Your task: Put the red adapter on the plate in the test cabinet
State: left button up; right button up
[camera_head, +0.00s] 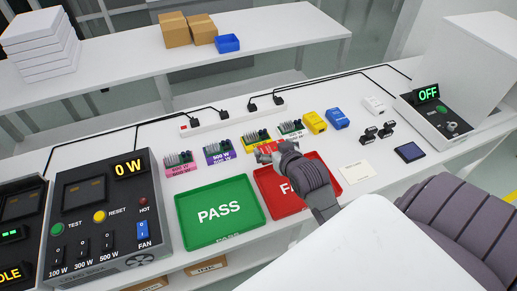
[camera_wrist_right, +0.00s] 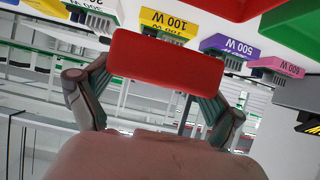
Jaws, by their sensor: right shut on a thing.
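The red adapter (camera_wrist_right: 165,75) is a plain red block that fills the middle of the right wrist view. My right gripper (camera_wrist_right: 152,100) is shut on it, one finger at each side. In the head view the right gripper (camera_head: 275,153) is above the back edge of the red FAIL tray, and only a little of the adapter (camera_head: 268,147) shows. A white cabinet (camera_head: 472,62) with a lit OFF display stands at the right; its inside and any plate in it are hidden. My left gripper is not in view.
The green PASS tray (camera_head: 218,212) and red FAIL tray (camera_head: 330,178) lie in front. Behind are pink (camera_head: 180,168), purple (camera_head: 219,154) and yellow (camera_head: 256,140) boards, and a power strip (camera_head: 235,116). A 0 W tester (camera_head: 105,215) stands left. Small black parts (camera_head: 380,131) lie near the cabinet.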

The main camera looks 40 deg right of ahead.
jog(key=s+d+r, duration=0.3)
jog(key=s+r, duration=0.1)
jog(key=s, duration=0.1)
jog(key=w+a+r+n+y, duration=0.1)
jog(key=a+r, duration=0.3)
jog(key=a, duration=0.5)
jog(key=w+a+r+n+y, duration=0.1)
jog(key=a+r, duration=0.4)
jog(key=a, duration=0.5)
jog(key=shift+w+n+y, duration=0.4)
jog(key=shift+w+y, duration=0.1)
